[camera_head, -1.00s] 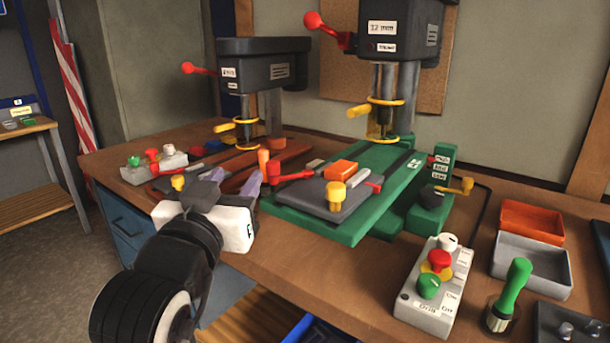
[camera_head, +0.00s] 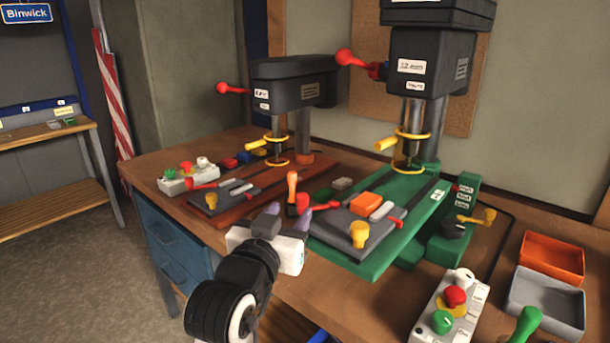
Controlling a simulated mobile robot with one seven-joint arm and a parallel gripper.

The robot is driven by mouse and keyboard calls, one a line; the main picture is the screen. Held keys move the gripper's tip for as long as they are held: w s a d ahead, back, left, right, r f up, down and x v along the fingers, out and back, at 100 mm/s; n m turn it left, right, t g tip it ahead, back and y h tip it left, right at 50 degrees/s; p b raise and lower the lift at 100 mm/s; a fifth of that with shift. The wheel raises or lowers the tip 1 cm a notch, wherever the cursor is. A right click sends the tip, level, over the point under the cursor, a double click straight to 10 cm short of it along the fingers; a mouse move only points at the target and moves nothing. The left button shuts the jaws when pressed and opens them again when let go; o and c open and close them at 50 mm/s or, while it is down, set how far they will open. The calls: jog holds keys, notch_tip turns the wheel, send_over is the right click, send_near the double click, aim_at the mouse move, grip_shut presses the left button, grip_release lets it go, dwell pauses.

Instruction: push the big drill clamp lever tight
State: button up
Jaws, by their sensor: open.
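The big drill (camera_head: 432,65) stands on a green base (camera_head: 385,262) right of centre. A dark grey clamp block (camera_head: 335,230) lies on this base, with a yellow knob (camera_head: 360,234) at its front. A red lever knob (camera_head: 302,201) shows at the block's left end, with an upright orange handle (camera_head: 292,184) just behind it. The rest of that lever is hard to make out. My gripper (camera_head: 288,213) is open and empty in front of them. Its right fingertip overlaps the red knob in the picture; I cannot tell whether they touch.
A smaller drill (camera_head: 290,82) stands to the left on a reddish base, with its own grey clamp and red lever (camera_head: 202,184). A button box (camera_head: 448,308), an orange tray (camera_head: 551,257) and a grey tray (camera_head: 545,300) stand at the right. Bare bench lies along the front edge.

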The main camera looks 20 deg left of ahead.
aim_at(304, 195)
jog(key=p, duration=0.3)
jog(key=shift+w+d+r, duration=0.15)
jog(key=shift+w+r, duration=0.1)
jog(key=w, duration=0.2)
jog(key=w+p, duration=0.1)
jog(key=w, duration=0.2)
jog(key=w+p, duration=0.1)
jog(key=w, duration=0.2)
jog(key=shift+w+a+f, duration=0.15)
jog(key=shift+a+f, duration=0.05)
jog(key=shift+f, duration=0.1)
grip_shut()
